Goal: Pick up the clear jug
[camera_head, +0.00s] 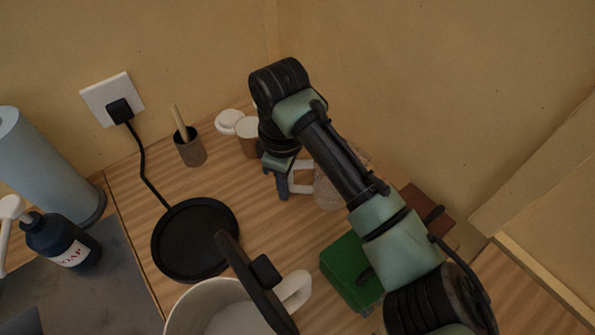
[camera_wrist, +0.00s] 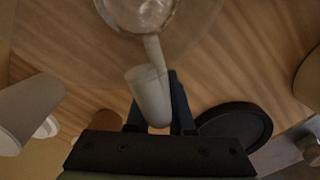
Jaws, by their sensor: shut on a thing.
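The clear jug (camera_head: 328,188) is at the middle of the head view, partly hidden behind my arm. Its pale handle (camera_head: 301,178) points left toward my gripper (camera_head: 282,187), which is shut on it. In the wrist view, the jug's clear, round body (camera_wrist: 140,10) is at the top edge. Its whitish handle (camera_wrist: 150,95) lies between the dark fingers of my gripper (camera_wrist: 158,103). The jug's underside is hidden, so I cannot tell whether it touches the counter.
A black round plate (camera_head: 195,240) with a cord lies left of the jug. A green box (camera_head: 350,270), a white pitcher (camera_head: 215,305) and a soap bottle (camera_head: 62,240) are nearer.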

